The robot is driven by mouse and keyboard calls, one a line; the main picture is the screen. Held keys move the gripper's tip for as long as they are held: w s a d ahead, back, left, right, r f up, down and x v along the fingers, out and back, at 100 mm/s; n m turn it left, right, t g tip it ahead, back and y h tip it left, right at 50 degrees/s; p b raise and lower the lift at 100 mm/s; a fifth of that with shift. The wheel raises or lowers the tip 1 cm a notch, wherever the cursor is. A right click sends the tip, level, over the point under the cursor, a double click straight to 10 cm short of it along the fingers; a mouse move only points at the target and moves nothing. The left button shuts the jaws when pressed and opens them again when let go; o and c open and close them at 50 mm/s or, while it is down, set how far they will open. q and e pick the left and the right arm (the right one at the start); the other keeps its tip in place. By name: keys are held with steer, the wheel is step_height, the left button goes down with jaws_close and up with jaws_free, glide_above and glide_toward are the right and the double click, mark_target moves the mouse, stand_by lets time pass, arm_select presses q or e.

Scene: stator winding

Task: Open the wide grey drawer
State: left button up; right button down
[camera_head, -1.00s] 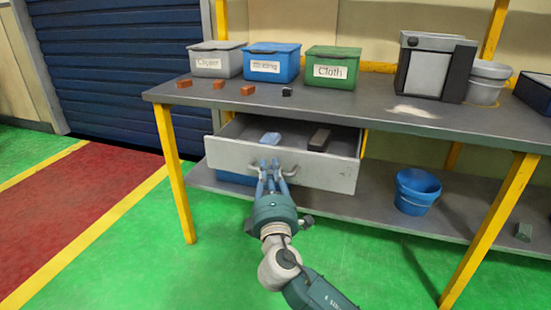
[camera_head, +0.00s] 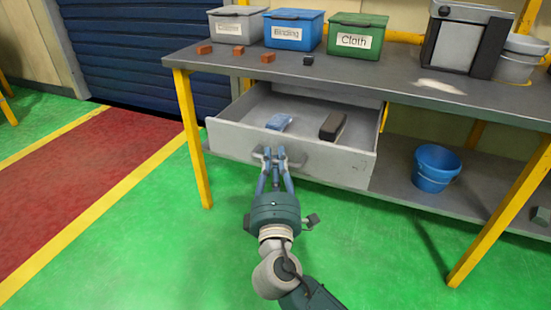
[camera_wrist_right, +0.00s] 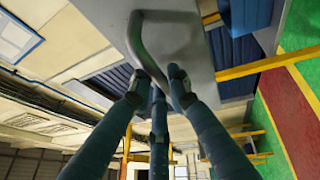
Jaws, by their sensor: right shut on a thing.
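The wide grey drawer (camera_head: 340,168) hangs under the workbench and stands pulled out, its inside open to view. In it lie a blue item (camera_head: 279,122) and a dark brown block (camera_head: 333,126). My right gripper (camera_head: 274,156) is at the middle of the drawer front, its fingers shut on the bar handle. In the right wrist view the curved grey handle (camera_wrist_right: 140,45) runs down between the fingertips (camera_wrist_right: 160,82). The fingers hide part of the handle in the head view. My left gripper is not in view.
The benchtop (camera_head: 390,80) holds a grey bin (camera_head: 237,25), a blue bin (camera_head: 292,31), a green bin (camera_head: 356,38) and several small blocks. A blue bucket (camera_head: 434,168) stands on the lower shelf. A yellow leg (camera_head: 193,140) is left of the drawer. Green floor in front is clear.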

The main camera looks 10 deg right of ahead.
steer(key=c, duration=1.6)
jaws_free()
steer(key=shift+d+f, duration=0.1)
steer(key=shift+c, duration=0.2)
steer(key=v, duration=1.2)
steer(key=shift+f, duration=0.1)
